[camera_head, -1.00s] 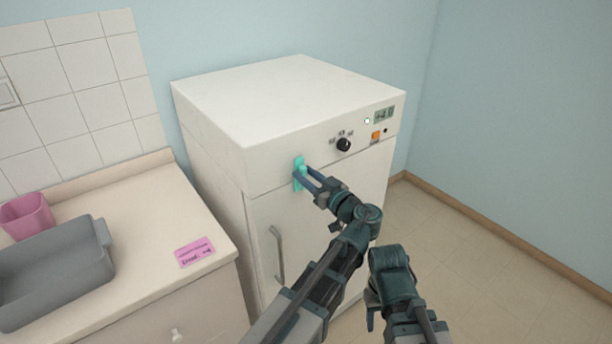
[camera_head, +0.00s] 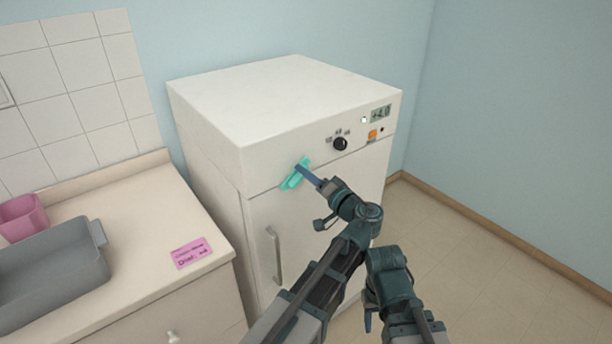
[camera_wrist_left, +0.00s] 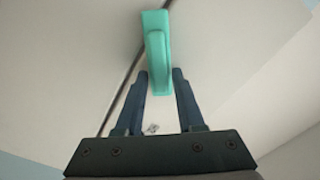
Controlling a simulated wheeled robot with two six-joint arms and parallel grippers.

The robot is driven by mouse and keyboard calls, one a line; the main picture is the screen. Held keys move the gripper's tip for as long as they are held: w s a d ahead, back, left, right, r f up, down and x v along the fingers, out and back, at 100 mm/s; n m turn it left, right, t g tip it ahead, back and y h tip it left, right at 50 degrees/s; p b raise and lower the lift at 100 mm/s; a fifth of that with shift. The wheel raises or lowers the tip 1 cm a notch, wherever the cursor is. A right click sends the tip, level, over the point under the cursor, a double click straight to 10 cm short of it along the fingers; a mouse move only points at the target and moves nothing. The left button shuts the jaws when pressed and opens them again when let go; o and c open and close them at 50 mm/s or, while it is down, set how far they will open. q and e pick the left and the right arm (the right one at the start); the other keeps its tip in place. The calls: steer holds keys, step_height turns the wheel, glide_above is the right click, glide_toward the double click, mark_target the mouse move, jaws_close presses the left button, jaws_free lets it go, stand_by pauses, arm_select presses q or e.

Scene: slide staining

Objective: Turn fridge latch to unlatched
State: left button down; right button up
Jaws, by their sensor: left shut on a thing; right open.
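The teal fridge latch (camera_head: 295,176) sits on the front of the white fridge (camera_head: 290,105), across the seam above the door. It is tilted, its top leaning to the right. In the left wrist view the latch (camera_wrist_left: 157,50) stands at the top centre. My left gripper (camera_head: 305,172) is at the latch, its blue fingers shut on it. In the left wrist view the fingers (camera_wrist_left: 160,80) lie on either side of the latch's lower end. My right gripper (camera_head: 368,318) is low in the head view, away from the fridge front; its fingers are mostly hidden.
The fridge has a vertical door handle (camera_head: 274,255), a black knob (camera_head: 340,144) and a display (camera_head: 381,113). A counter (camera_head: 135,215) at left holds a grey tray (camera_head: 97,240), a pink cup (camera_head: 22,216) and a pink label (camera_head: 191,252). Floor at right is clear.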

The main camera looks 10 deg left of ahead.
arm_select(q)
steer(key=shift+w+d+f+m+b, duration=0.1)
steer(key=shift+f+m+b, duration=0.05)
steer(key=shift+m, duration=1.05)
steer(key=shift+w+a+f+m+b, duration=0.1)
steer(key=shift+f+m+b, duration=0.1)
steer(key=shift+m, duration=1)
steer(key=shift+d+f+m+b, duration=0.1)
steer(key=shift+f+m, duration=0.05)
steer(key=shift+m, duration=1.05)
steer(key=c, duration=0.8)
jaws_free()
steer(key=shift+o, duration=0.2)
steer(key=shift+s, duration=0.1)
